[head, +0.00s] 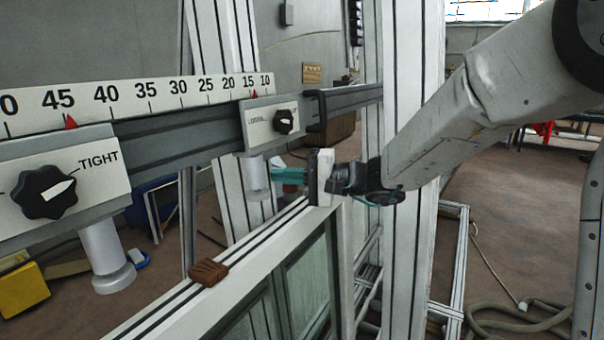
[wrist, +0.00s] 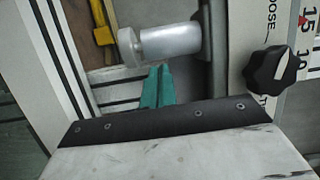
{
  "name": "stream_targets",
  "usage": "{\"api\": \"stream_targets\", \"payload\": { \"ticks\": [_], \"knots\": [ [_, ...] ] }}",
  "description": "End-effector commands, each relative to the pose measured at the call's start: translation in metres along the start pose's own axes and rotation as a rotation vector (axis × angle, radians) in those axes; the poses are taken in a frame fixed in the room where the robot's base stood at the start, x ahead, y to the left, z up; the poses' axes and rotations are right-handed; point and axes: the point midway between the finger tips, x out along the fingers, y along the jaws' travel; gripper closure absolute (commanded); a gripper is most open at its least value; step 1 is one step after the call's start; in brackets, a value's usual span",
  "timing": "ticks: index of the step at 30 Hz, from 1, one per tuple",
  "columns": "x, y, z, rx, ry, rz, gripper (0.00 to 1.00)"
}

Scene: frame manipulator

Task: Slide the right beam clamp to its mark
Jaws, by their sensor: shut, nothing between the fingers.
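The right beam clamp (head: 246,132) is a pale plate with a black knob (head: 283,121), on a grey beam (head: 175,136). Its knob also shows in the wrist view (wrist: 272,70), beside the word LOOSE. A white cylinder (head: 256,177) hangs below the clamp; it shows in the wrist view (wrist: 170,46) too. A red triangle (head: 254,94) sits at the scale's lower edge above the clamp, between 15 and 10. My gripper (head: 278,175) has teal fingers, shut and empty, below the clamp and just right of the cylinder. In the wrist view the fingertips (wrist: 158,70) are close to the cylinder; contact cannot be told.
The left clamp (head: 90,180) has its knob pointing to TIGHT, with a red triangle near 45. A number scale (head: 140,95) runs along the beam. A framed panel (head: 165,292) with a brown block (head: 208,272) stands below. A white post (head: 405,70) stands behind my arm.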

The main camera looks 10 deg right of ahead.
Motion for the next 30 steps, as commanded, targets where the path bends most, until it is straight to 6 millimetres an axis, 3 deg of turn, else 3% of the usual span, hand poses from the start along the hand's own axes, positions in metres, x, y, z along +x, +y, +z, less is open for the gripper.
{"api": "stream_targets", "payload": {
  "ticks": [15,24,30],
  "knots": [
    [0.006,-0.001,0.009,-0.001,0.000,0.000,1.00],
    [0.028,-0.004,0.075,0.000,-0.008,-0.001,1.00],
    [0.035,-0.005,0.099,0.000,-0.002,0.000,1.00]
  ]
}}
